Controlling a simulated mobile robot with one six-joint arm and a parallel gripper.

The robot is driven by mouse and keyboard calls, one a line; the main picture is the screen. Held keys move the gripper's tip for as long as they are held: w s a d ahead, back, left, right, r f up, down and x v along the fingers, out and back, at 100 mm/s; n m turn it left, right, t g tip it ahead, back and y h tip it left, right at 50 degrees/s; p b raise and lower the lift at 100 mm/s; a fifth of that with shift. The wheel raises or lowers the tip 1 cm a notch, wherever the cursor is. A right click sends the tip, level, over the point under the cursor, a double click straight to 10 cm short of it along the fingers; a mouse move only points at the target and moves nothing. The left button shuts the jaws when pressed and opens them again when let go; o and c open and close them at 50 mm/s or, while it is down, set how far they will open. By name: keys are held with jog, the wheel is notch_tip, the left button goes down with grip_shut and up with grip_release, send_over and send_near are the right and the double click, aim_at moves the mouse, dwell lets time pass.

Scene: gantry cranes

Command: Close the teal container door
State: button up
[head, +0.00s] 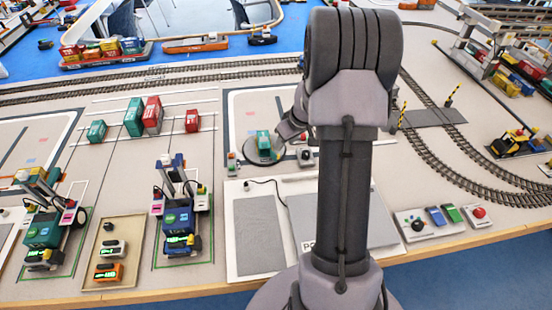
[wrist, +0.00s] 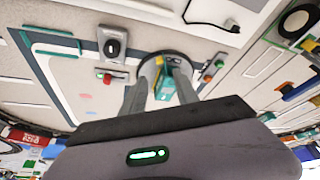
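A small teal container (head: 263,143) stands on a round grey plate (head: 251,155) left of my arm in the head view. In the wrist view, the teal container (wrist: 187,90) shows beyond my fingers, on the round plate (wrist: 150,68). My gripper (wrist: 163,88) has its two grey fingers apart, with a gap between them. In the head view my gripper (head: 283,128) is just right of the container, partly hidden behind my arm. I cannot tell whether the fingers touch the container. The door is too small and partly covered, so its angle is unclear.
Small control boxes (head: 305,157) stand right of the plate. Red and teal containers (head: 152,115) stand to the left. Rail tracks (head: 440,150) run at the right and back. Toy cranes (head: 180,215) stand at the front left. The grey pad (head: 258,235) in front is clear.

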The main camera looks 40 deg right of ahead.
aim_at(278, 155)
jog(key=b+x, duration=0.2)
jog(key=x, duration=0.7)
jog(key=shift+f, duration=0.25)
